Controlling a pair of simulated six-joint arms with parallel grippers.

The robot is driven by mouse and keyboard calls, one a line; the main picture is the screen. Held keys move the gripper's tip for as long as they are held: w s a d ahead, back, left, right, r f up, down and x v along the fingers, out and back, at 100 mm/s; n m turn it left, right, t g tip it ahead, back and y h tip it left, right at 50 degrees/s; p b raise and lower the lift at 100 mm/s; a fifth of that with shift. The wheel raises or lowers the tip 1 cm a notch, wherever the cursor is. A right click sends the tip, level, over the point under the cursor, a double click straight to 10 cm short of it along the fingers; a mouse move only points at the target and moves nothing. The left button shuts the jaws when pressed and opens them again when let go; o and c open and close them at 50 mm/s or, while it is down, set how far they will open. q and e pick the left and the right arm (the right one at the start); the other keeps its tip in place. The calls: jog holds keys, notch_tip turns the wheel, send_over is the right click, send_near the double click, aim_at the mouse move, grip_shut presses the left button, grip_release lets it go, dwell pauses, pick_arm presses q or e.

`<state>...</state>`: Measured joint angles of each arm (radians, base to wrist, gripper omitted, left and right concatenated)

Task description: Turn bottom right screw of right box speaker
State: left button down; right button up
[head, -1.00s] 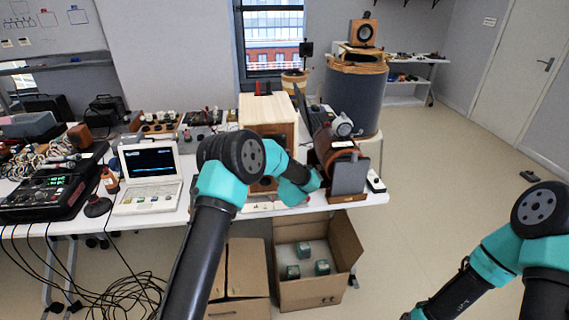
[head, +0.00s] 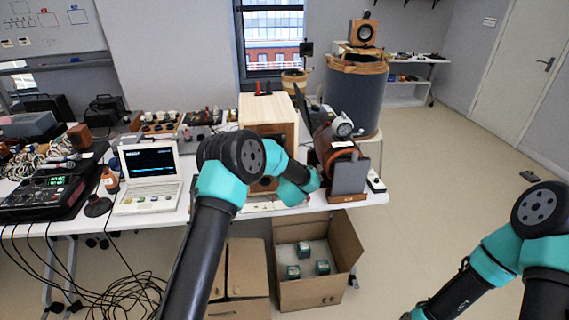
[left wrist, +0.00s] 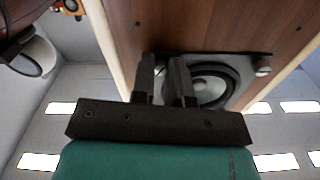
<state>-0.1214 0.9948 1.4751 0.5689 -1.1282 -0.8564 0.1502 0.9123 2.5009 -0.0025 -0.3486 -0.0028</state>
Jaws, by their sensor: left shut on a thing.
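A wooden box speaker (head: 270,108) stands near the right end of the white table. My left arm covers most of its front in the head view. In the left wrist view its wood front panel (left wrist: 235,28) fills the top, with a round driver (left wrist: 212,84) in a dark square frame. One screw (left wrist: 263,71) shows at the frame's right corner. My left gripper (left wrist: 162,68) is at the frame's left corner, its fingers shut on a small screw there, mostly hidden between them. My right arm is at the lower right of the head view; its gripper is out of view.
A brown cylindrical device with a grey plate (head: 350,177) stands just right of the speaker. A white laptop (head: 149,180) and electronics are to the left. An open carton (head: 345,243) sits below the table edge.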

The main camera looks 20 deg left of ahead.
pick_arm(q)
jog(key=shift+m, duration=0.4)
jog(key=c, duration=1.1)
grip_release()
jog(key=v, duration=1.7)
jog(key=shift+s, duration=0.25)
